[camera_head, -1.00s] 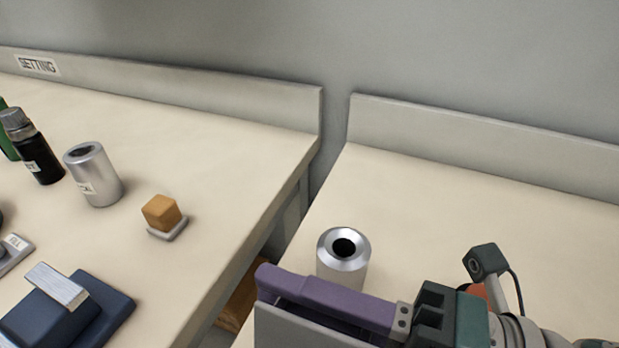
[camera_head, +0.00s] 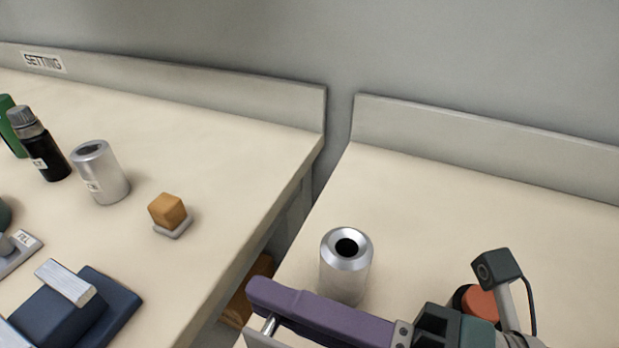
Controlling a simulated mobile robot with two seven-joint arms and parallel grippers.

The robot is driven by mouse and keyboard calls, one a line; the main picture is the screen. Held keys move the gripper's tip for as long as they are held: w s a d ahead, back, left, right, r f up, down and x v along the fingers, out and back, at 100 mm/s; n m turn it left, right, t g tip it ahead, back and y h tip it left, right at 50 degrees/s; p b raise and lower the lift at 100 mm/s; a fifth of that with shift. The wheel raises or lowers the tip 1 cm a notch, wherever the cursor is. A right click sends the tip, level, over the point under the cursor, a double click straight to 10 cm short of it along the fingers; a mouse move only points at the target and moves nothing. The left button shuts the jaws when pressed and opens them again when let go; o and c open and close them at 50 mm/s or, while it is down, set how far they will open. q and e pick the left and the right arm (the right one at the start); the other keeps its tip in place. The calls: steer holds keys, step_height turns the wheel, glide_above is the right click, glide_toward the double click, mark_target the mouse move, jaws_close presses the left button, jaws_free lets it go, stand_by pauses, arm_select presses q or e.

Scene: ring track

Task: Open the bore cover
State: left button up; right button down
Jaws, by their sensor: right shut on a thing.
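A silver cylinder (camera_head: 344,283) with a dark round bore in its top stands upright on the right table. My right gripper (camera_head: 265,322) comes in from the right, its purple finger just in front of the cylinder in the picture. It is shut on a short metal rod (camera_head: 268,326), seen at the finger's tip beside a pale grey edge. Whether the rod belongs to the bore cover I cannot tell; the lower part is cut off by the frame. I cannot make out a separate cover. My left gripper is not in view.
On the left table are a wooden cube (camera_head: 167,211) on a small grey base, a silver can (camera_head: 101,176), a black bottle (camera_head: 42,152) and a dark blue fixture (camera_head: 70,312). A gap separates the tables. An orange-red round thing (camera_head: 480,303) is partly behind my arm.

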steer(key=c, duration=0.9)
jaws_free()
steer(key=shift+d, duration=0.1)
steer(key=b+v, duration=0.1)
steer(key=v, duration=0.9)
